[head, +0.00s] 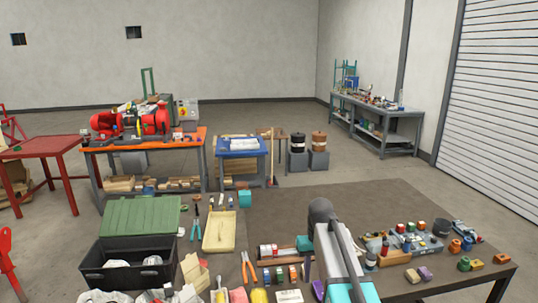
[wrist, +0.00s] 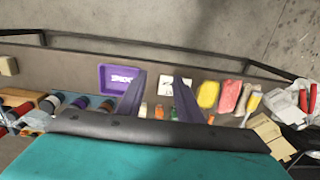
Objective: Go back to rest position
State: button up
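My gripper (wrist: 160,82) shows in the wrist view as two purple fingers spread apart, with a clear gap and nothing held between them. A white card (wrist: 164,86) lies below, seen through the gap. In the head view my arm (head: 335,255) stands over the front of the brown table (head: 290,212). My gripper's fingertips are not clearly seen there, as the arm covers much of that area.
A purple tray (wrist: 121,78) lies left of the fingers in the wrist view, and yellow (wrist: 208,94) and red (wrist: 230,95) items lie right. In the head view a black crate (head: 128,279) with a green lid (head: 140,216) stands left. Bare tabletop lies behind my arm.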

jog(key=s+f+g+b, duration=0.2)
jog(key=s+f, duration=0.4)
jog(key=f, duration=0.5)
jog(key=s+d+f+g+b, duration=0.1)
jog(key=s+f+b, duration=0.1)
jog(key=s+f, duration=0.7)
jog(key=s+f+g+b, duration=0.2)
jog(key=s+f+b, duration=0.15)
jog(key=f, duration=1.05)
jog(key=s+f+m+b, duration=0.1)
jog(key=s+f, duration=0.8)
jog(key=s, duration=0.3)
jog(key=s+f+b, duration=0.2)
jog(key=s+f, duration=0.7)
jog(key=s, duration=0.3)
jog(key=shift+d+m+g, duration=0.3)
jog(key=shift+m, duration=0.1)
